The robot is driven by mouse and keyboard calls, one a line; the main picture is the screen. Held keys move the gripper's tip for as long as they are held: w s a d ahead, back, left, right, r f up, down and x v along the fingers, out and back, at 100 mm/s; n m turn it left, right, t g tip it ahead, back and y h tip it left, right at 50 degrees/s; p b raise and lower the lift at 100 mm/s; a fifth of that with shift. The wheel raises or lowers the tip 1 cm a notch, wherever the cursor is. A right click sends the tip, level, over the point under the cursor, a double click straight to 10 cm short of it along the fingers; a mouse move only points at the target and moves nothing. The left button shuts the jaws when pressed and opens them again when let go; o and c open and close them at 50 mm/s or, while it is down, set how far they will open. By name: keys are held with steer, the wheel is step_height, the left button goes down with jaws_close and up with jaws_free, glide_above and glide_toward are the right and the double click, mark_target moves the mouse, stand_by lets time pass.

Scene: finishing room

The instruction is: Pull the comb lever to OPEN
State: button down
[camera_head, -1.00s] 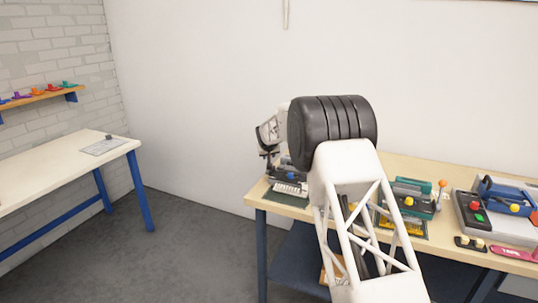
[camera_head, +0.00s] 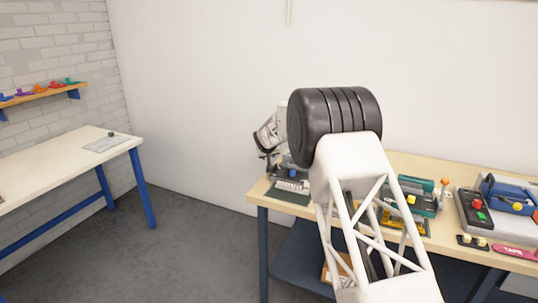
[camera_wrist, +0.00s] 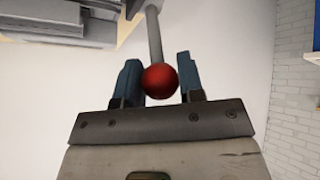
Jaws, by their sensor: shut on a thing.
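The comb lever shows in the wrist view as a grey rod (camera_wrist: 154,38) with a red ball knob (camera_wrist: 160,81) at its end. My gripper (camera_wrist: 162,80) has its two blue-grey fingers on either side of the knob and is shut on it. In the head view my gripper (camera_head: 268,155) is partly visible beside a binding machine (camera_head: 290,175) at the table's left end. My own arm hides much of that area, and the lever cannot be made out there. No OPEN marking is legible.
The work table (camera_head: 440,170) also carries a green machine (camera_head: 416,196), a blue machine (camera_head: 510,195) with red and green buttons, and a pink tape piece (camera_head: 514,251). A white wall stands close behind. A second table (camera_head: 60,170) stands apart at left.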

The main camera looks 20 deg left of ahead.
steer(key=shift+s+a+f, duration=0.15)
steer(key=shift+s+f, duration=0.1)
steer(key=shift+s, duration=0.15)
steer(key=c, duration=0.8)
jaws_free()
steer(key=shift+o, duration=0.2)
steer(key=shift+r, duration=0.15)
steer(key=v, duration=0.7)
steer(key=shift+s, duration=0.3)
steer(key=shift+r, duration=0.15)
